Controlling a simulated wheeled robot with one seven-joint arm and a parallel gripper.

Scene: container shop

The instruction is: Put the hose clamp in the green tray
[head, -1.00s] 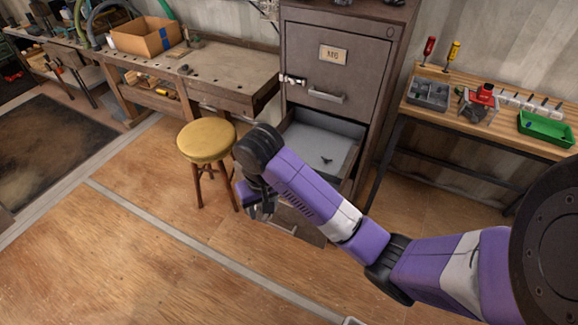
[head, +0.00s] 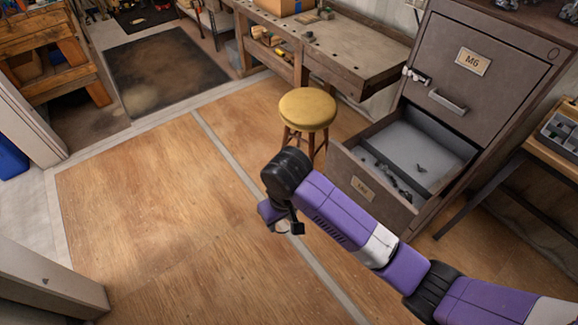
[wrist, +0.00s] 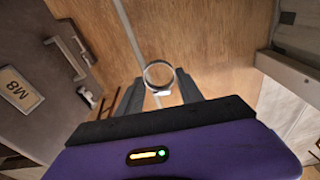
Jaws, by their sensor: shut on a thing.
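My gripper (wrist: 160,86) is shut on the hose clamp (wrist: 164,92), a thin metal ring that stands out between the fingertips in the wrist view. In the head view my gripper (head: 290,227) hangs over the wooden floor, left of the open drawer and below the stool, and the clamp is hard to make out there. The green tray is in neither current view.
A grey cabinet (head: 480,65) has its lower drawer (head: 372,190) pulled open, with small dark parts inside. A yellow stool (head: 307,110) stands beside it. A bench with a grey bin (head: 562,130) is at the right edge. The floor (head: 150,220) at left is clear.

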